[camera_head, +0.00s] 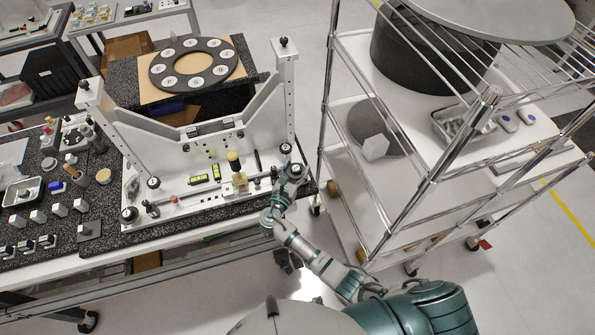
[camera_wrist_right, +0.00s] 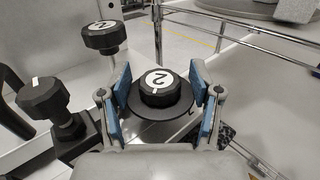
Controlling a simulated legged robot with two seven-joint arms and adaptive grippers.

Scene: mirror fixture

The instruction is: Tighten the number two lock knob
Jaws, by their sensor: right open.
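In the right wrist view, a black knob marked 2 (camera_wrist_right: 166,88) sits on a wide round black base, its white pointer line toward the camera. My right gripper (camera_wrist_right: 161,97) is open, with its blue finger pads on either side of this knob. It does not grip the knob. In the head view my right gripper (camera_head: 291,176) is at the front right corner of the white mirror fixture (camera_head: 190,160), where it partly hides the knob. A second black knob marked 2 (camera_wrist_right: 100,36) stands on a stem at upper left. My left gripper is not in view.
A black knob with a white line (camera_wrist_right: 41,97) stands close left of my gripper in the wrist view. A wire shelf cart (camera_head: 330,110) stands right of the fixture. Yellow-green levels (camera_head: 198,179) and small parts lie on the fixture base. Loose parts crowd the table's left.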

